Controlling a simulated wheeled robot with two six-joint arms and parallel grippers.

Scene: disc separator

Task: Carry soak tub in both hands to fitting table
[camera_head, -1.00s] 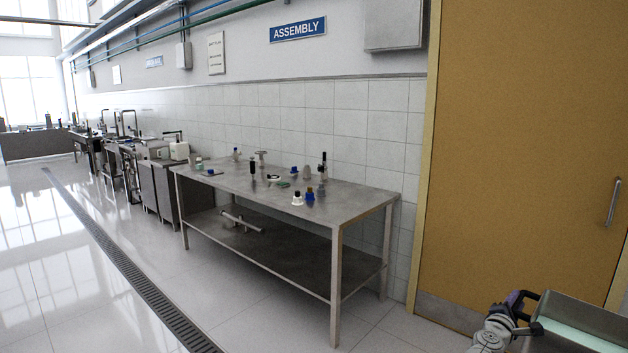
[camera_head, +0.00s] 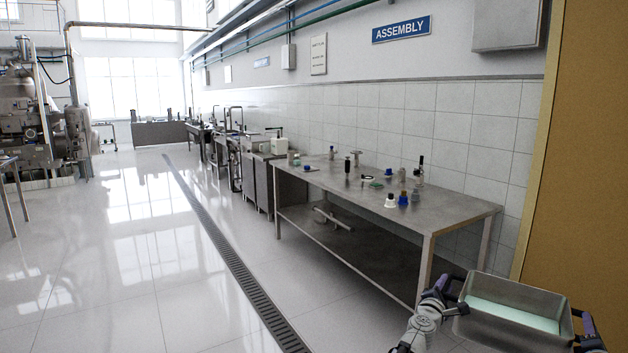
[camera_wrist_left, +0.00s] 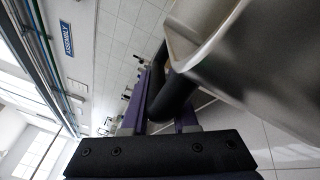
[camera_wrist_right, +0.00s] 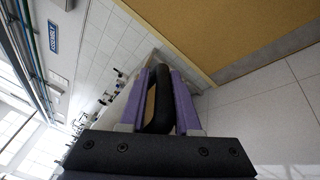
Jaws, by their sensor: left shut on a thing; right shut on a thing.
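The soak tub (camera_head: 532,292) is a grey metal tub with pale green liquid in it, at the lower right of the head view. My left gripper (camera_head: 449,291) is shut on its black left handle, which shows in the left wrist view (camera_wrist_left: 178,100) beside the tub wall. My right gripper (camera_head: 582,326) is at the tub's right end; the right wrist view shows it shut around the black handle (camera_wrist_right: 159,112). The tub is held up off the floor, roughly level. A steel table (camera_head: 400,212) under the ASSEMBLY sign stands beyond the tub; no label marks it as the fitting table.
Several small parts and tools stand on the table, including a blue-capped piece (camera_head: 403,199). A yellow-brown door (camera_head: 585,180) is at the right. A floor drain (camera_head: 225,255) runs along open, shiny floor at left. Machinery (camera_head: 35,125) stands far left.

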